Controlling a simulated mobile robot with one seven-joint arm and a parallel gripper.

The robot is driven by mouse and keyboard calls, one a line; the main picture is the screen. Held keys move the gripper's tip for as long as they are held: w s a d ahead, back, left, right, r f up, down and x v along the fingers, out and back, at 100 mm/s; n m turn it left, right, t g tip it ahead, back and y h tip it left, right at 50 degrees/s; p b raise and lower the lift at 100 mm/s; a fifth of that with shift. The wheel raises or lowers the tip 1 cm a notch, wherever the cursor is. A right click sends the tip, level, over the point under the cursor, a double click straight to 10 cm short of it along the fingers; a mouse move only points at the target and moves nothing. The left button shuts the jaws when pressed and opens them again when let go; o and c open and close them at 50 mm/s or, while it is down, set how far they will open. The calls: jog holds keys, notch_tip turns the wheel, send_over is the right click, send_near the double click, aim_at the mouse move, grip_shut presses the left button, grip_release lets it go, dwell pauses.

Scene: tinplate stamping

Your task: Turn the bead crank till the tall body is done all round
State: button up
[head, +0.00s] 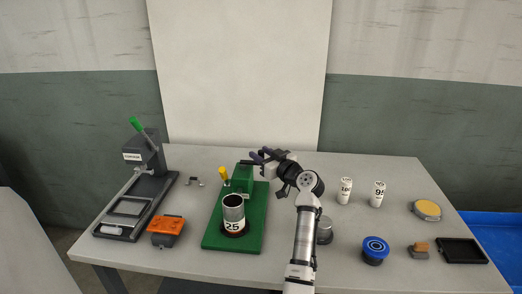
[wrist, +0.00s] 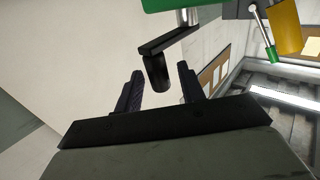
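The tall body (head: 233,210), a dark metal cylinder with a white "25" label, stands upright on the green bead machine (head: 215,240) in the head view. In the wrist view the machine's black crank arm (wrist: 168,40) comes down from a green edge at the top and ends in a black crank knob (wrist: 157,73). My gripper (head: 257,157) is behind the machine. In the wrist view my gripper (wrist: 158,85) is open, with the knob between its spread fingers and gaps at both sides. The bead round the body is too small to judge.
A stamping press (head: 148,170) with a green handle stands at the left, an orange-and-black box (head: 167,231) beside it.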

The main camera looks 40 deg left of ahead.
jog(key=shift+w+a, duration=0.1)
jog(key=shift+a, duration=0.25)
jog(key=shift+c, duration=0.5)
grip_shut()
